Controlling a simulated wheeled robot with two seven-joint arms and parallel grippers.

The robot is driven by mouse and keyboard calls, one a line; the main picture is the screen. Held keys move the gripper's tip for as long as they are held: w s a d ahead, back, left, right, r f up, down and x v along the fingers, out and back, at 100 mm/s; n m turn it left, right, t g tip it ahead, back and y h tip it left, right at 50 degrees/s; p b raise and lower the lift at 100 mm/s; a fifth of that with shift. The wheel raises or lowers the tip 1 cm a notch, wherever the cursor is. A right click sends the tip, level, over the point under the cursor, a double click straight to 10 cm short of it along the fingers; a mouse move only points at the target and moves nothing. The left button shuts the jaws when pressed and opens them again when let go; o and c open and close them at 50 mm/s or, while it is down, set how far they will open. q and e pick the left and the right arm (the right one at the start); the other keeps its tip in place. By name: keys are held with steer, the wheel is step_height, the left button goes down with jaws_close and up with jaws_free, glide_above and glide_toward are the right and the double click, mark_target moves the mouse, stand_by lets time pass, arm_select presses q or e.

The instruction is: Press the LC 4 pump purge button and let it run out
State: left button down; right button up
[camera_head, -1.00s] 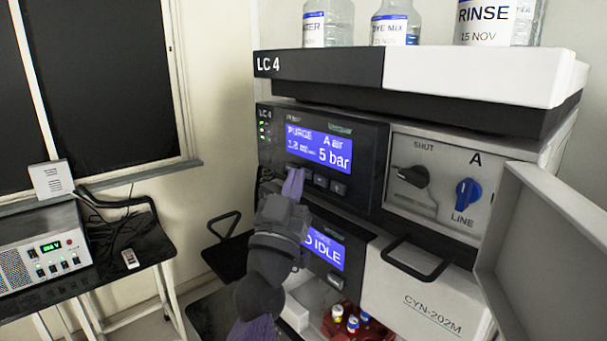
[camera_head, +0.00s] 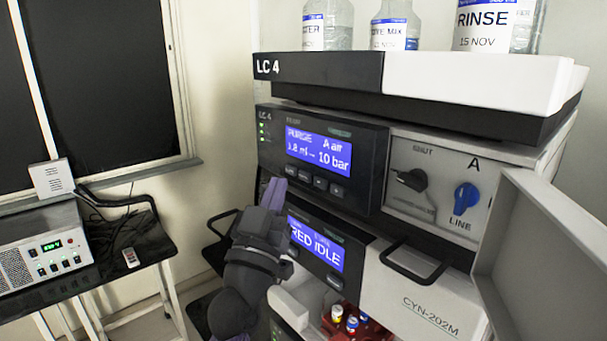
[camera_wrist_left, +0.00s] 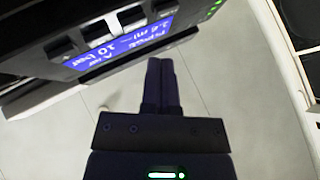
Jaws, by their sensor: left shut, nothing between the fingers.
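The LC 4 pump module (camera_head: 270,150) is the upper module of the stack. Its blue display (camera_head: 318,152) reads PURGE, A air, a volume in ml that is hard to read, and 10 bar. A row of buttons (camera_head: 313,181) runs below the display. My left gripper (camera_head: 273,191) is shut and empty, below and left of the button row, apart from the panel. In the left wrist view its closed fingers (camera_wrist_left: 160,85) point past the pump's edge over the floor, and the display (camera_wrist_left: 125,42) shows upside down. My right gripper is not in view.
Solvent bottles (camera_head: 395,27) stand on the tray on top. Valve knobs (camera_head: 466,198) sit right of the display. A lower module display (camera_head: 317,245) reads IDLE. An open door (camera_head: 545,250) sticks out at right. A handle (camera_head: 412,262) projects below.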

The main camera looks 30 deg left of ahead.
arm_select(q)
steer(key=shift+s+a, duration=0.3)
steer(key=shift+s, duration=0.5)
steer(key=shift+s+a, duration=0.3)
steer(key=shift+s, duration=0.45)
